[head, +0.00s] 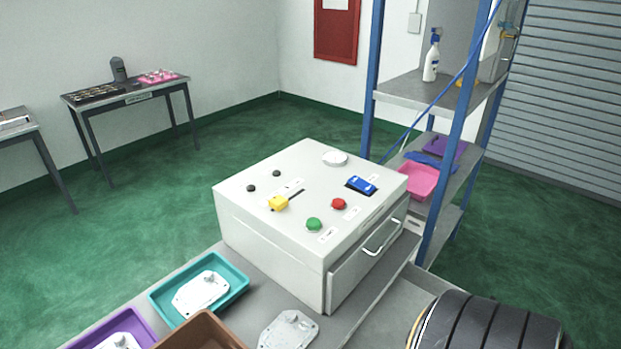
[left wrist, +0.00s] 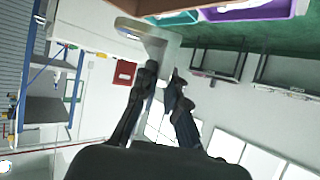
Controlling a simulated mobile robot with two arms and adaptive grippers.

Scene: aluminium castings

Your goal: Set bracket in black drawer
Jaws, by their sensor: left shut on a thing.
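In the left wrist view my left gripper (left wrist: 163,78) is shut on a pale grey, angular metal piece, the bracket (left wrist: 155,45). It sticks out beyond the dark fingertips, and part of it is hidden between them. The left gripper and the bracket do not show in the head view. A white box (head: 270,215) stands on the grey bench in the head view. Its right-hand front has a pale drawer (head: 350,272) with a bar handle, which looks closed. I see no black drawer front. My right gripper is in neither view.
A teal tray (head: 238,287) and a purple tray (head: 143,325) hold castings, beside a brown tray (head: 203,327). Another casting (head: 288,330) lies on the bench. Buttons and a yellow part sit on the box top. A blue-post shelf (head: 455,150) rises behind the box.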

